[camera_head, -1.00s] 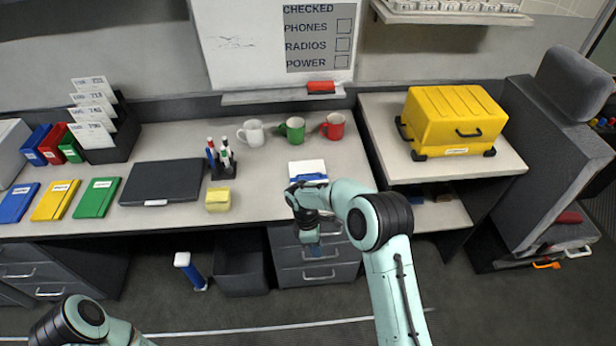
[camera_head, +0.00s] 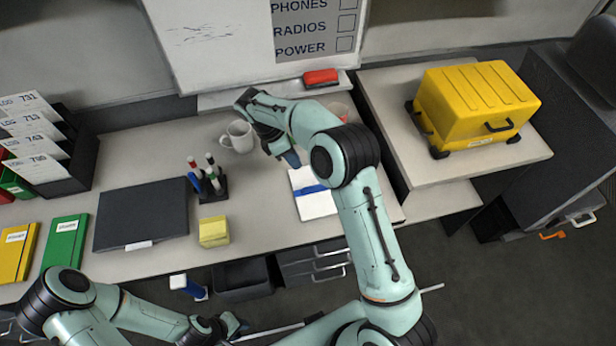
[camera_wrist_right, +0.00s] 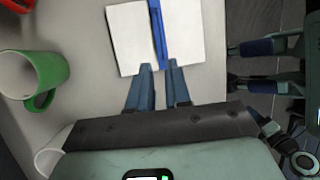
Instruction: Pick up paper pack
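The paper pack (camera_head: 316,205) is white with a blue band and lies flat on the desk, left of the yellow case. It also shows in the right wrist view (camera_wrist_right: 129,45), ahead of the fingers, with the band running away from them. My right gripper (camera_head: 292,160) hangs just beyond the pack's far edge in the head view. In the wrist view its two fingertips (camera_wrist_right: 159,66) are apart with nothing between them, overlapping the pack's closest edge; I cannot tell whether they touch it. My left gripper (camera_head: 228,326) is low in front of the desk, its fingers unclear.
A green mug (camera_wrist_right: 45,68) stands beside the right gripper, and a white mug (camera_head: 238,136) is close by. A pen holder (camera_head: 213,191), yellow notes (camera_head: 214,231) and a black laptop (camera_head: 143,216) are to the left. The yellow case (camera_head: 476,105) stands right.

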